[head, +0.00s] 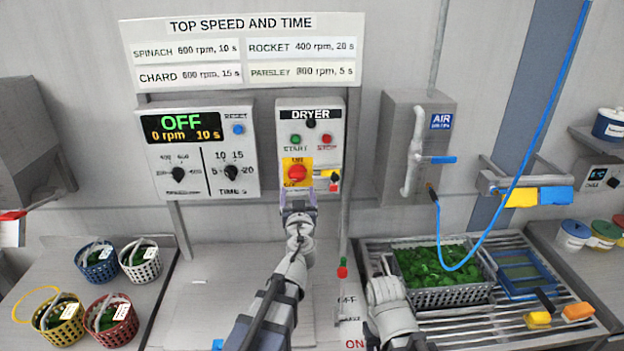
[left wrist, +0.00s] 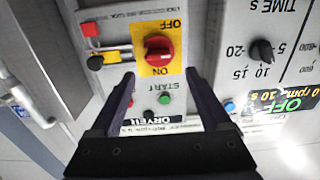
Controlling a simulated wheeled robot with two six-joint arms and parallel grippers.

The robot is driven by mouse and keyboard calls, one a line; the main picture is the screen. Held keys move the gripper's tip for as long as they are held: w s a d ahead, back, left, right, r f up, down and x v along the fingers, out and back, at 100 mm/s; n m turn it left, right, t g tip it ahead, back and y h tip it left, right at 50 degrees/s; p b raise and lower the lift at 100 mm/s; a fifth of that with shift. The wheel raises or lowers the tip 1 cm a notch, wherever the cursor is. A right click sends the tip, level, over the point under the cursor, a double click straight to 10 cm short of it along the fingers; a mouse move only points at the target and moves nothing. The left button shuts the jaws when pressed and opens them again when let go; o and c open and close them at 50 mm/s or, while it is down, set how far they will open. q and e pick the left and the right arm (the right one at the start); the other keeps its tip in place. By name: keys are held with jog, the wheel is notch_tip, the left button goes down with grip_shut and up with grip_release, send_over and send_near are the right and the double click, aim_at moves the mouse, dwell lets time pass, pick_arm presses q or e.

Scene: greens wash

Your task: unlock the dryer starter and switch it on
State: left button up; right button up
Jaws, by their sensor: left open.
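The dryer starter panel (head: 334,125) is on the wall. Its red rotary knob (head: 297,172) sits on a yellow plate, and also shows in the left wrist view (left wrist: 160,48), where the plate reads OFF and ON. Beside the plate are a yellow lock piece (left wrist: 112,57), a black part (left wrist: 95,62) and a red tag (left wrist: 90,29); whether the lock is fastened I cannot tell. A green start button (head: 296,139) is above the knob. My left gripper (head: 297,196) is open and empty, facing the panel just below the knob. My right gripper (head: 384,268) is at the lower right, its fingers unclear.
The speed and time box (head: 195,185) to the left reads OFF, 0 rpm, 10 s. A grey basket of greens (head: 450,297) is on the slatted rack at right. Several small baskets stand at left.

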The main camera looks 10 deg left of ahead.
aim_at(297, 178)
pick_arm(q)
jog(key=shift+x, duration=4)
jog(key=shift+s, duration=0.1)
jog(key=shift+c, duration=0.3)
grip_shut()
